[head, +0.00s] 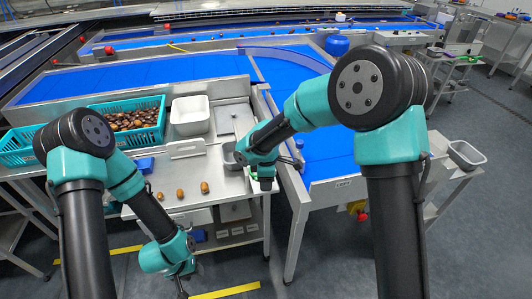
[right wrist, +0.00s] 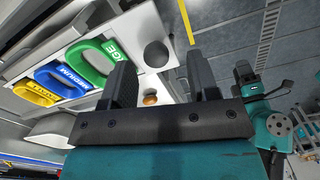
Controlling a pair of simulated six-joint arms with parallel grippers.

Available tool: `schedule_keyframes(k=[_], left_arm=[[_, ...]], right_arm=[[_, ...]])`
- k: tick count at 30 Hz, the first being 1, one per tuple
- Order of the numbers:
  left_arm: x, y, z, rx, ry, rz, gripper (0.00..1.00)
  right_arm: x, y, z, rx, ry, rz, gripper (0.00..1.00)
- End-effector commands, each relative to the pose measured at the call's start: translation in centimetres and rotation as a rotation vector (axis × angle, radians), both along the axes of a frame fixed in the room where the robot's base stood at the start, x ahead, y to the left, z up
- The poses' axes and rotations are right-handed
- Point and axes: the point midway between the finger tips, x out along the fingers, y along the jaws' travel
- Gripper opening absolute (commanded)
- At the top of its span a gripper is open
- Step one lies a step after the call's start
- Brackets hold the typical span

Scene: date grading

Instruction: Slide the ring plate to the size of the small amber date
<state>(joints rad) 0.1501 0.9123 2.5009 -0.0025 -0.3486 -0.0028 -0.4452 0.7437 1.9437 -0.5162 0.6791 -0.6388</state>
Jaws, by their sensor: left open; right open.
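Three brown dates lie in a row on the metal bench: a left one (head: 160,196), a middle one (head: 180,193) and a right one (head: 205,187). I cannot tell which is the small amber one. An orange-brown rounded thing (right wrist: 150,99), perhaps a date, shows between my right fingers in the right wrist view. My right gripper (head: 265,184) is open and empty at the bench's right edge; it also shows in the right wrist view (right wrist: 167,85). My left gripper (head: 182,289) is open, low at the bench's front.
A teal crate (head: 97,104) of dates and a white tub (head: 190,116) stand behind the dates. Green (right wrist: 88,62), blue (right wrist: 65,78) and yellow (right wrist: 35,93) labelled loops show in the right wrist view.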

Motion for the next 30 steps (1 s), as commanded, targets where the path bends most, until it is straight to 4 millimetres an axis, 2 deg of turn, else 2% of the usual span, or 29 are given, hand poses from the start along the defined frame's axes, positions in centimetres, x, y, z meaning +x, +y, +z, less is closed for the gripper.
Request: schedule_keyframes(k=[21,24,30], left_arm=[[0.0,0.0,0.0,0.0,0.0,0.0,0.43],[0.0,0.0,0.0,0.0,0.0,0.0,0.43],[0.0,0.0,0.0,0.0,0.0,0.0,0.43]], right_arm=[[0.0,0.0,13.4,0.001,-0.002,0.0,0.55],[0.0,0.0,14.6,0.001,-0.001,-0.001,0.55],[-0.1,0.0,15.5,0.0,0.002,0.0,0.55]])
